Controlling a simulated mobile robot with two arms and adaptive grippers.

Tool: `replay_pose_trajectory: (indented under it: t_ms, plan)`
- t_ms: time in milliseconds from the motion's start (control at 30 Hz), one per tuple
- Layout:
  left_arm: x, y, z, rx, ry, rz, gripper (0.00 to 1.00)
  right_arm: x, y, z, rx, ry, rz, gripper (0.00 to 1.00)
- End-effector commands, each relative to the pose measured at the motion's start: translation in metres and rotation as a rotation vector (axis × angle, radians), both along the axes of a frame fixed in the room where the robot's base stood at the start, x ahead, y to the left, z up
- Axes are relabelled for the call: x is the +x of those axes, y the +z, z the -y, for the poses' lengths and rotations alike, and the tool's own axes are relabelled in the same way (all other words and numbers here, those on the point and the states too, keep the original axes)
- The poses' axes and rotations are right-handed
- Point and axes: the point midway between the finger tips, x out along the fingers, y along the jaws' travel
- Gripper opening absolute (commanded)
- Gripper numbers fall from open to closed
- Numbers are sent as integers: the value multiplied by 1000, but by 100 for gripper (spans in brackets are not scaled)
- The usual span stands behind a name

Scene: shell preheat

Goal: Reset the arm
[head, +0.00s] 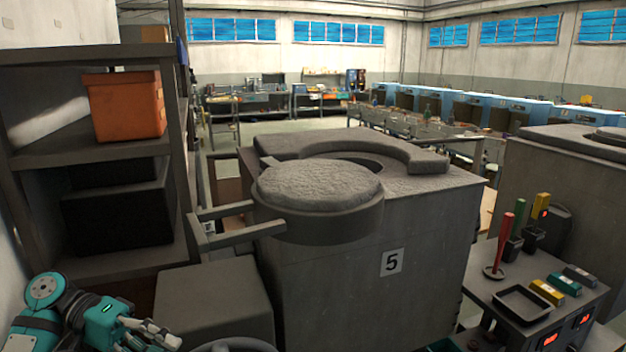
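My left arm comes in at the lower left, teal and grey. My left gripper (160,334) is low in the picture, left of the grey block in front of the furnace. Its pale fingers are small and seen at an angle, so I cannot tell whether they are open or shut. I see nothing clearly held in it. My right arm and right gripper are not in view.
A grey furnace marked 5 (390,262) stands ahead, its round lid (318,187) beside the top opening. A shelf (85,55) with an orange bin (127,105) is at left. A control stand with a black tray (523,304) and coloured-handled tools is at lower right.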

Motion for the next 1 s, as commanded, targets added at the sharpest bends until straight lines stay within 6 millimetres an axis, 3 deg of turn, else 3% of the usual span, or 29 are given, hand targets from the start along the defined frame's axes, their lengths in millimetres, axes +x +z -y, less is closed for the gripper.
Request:
replay_pose_trajectory:
  t_ms: [167,300,433,600,1000]
  plan:
    - [-27,-103,41,216,14,33,40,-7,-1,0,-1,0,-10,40]
    - [-67,-189,68,440,25,130,40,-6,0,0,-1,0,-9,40]
    - [-106,-242,78,634,41,245,40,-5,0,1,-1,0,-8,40]
    - [-144,-268,74,834,68,378,40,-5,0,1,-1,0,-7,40]
    - [-189,-262,46,1114,113,521,40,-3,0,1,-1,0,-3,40]
